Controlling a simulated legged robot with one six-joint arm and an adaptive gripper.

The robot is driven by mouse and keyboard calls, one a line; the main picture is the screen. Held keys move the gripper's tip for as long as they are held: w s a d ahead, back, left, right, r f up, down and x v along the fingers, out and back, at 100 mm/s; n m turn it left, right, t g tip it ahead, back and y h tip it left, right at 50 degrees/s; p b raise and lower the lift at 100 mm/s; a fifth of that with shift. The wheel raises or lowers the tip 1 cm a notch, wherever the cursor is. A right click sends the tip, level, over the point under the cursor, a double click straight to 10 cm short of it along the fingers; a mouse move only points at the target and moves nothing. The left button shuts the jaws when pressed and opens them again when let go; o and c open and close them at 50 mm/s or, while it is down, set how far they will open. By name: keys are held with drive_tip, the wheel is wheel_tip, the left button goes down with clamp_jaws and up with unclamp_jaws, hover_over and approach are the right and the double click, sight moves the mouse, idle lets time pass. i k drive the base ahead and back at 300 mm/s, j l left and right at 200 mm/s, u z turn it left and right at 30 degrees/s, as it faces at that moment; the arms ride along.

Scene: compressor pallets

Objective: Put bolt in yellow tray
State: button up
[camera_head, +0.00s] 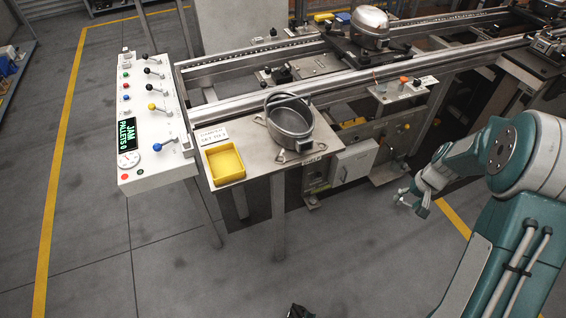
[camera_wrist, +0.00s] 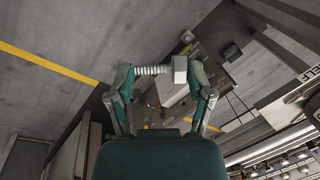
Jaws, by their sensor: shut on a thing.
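The bolt (camera_wrist: 153,71) is silvery, with a threaded shank and a blocky head. It lies crosswise between the two fingers of my gripper (camera_wrist: 162,74) in the wrist view, and the gripper is shut on it. The yellow tray (camera_head: 225,164) sits on the left front of a metal table and looks empty.
A round metal pot (camera_head: 289,120) stands on the metal table (camera_head: 255,155), right of the tray. A control panel (camera_head: 150,120) with levers stands left of it. A conveyor with a compressor (camera_head: 369,27) runs behind. The floor in front is mostly clear.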

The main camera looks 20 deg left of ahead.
sight(225, 167)
drive_tip(key=u, duration=0.45)
drive_tip(key=k+j+u, duration=0.1)
drive_tip(key=u, duration=0.35)
drive_tip(key=j+u, duration=0.15)
drive_tip(key=u, duration=0.25)
